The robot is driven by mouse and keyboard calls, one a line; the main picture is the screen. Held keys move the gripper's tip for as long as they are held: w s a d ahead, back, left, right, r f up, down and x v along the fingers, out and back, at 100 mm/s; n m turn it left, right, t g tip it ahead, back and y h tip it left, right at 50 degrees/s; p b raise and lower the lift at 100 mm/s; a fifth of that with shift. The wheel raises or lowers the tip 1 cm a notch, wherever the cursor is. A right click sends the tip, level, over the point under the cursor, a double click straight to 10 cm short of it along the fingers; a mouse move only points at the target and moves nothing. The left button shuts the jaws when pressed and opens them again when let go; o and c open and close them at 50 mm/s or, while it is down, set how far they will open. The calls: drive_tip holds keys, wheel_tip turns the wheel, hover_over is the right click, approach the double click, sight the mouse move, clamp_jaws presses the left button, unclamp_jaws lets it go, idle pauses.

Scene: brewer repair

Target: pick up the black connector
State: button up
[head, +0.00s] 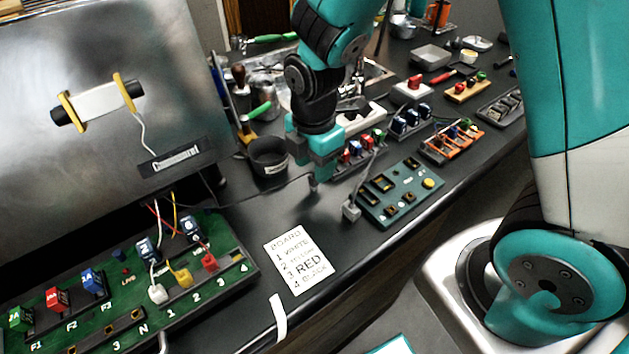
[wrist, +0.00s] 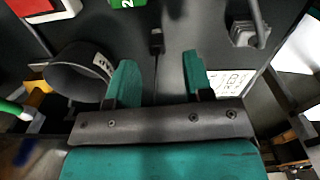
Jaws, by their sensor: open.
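The black connector (wrist: 156,42) is a small dark plug on a thin cable. In the wrist view it lies just beyond my fingertips, near the line between them. In the head view a small dark plug (head: 313,184), which looks like the same connector, shows just under my gripper (head: 316,155), with a cable running left from it. My gripper also shows in the wrist view (wrist: 158,78), where its two teal fingers are apart with nothing between them. I cannot tell the exact height of the fingers above the counter.
A grey plug (head: 351,210) stands right of the connector, by a green module (head: 402,192). A dark cup (head: 268,158) is close on the left. A written card (head: 298,260) lies in front. The green board (head: 130,285) holds white, yellow and red plugs.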

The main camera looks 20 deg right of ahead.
sight(312, 177)
wheel_tip(312, 177, down, 4)
drive_tip(key=shift+w+a+f+p, duration=0.1)
drive_tip(key=shift+f+p, duration=0.05)
drive_tip(key=shift+p, duration=0.15)
drive_tip(key=shift+c, duration=0.2)
clamp_jaws()
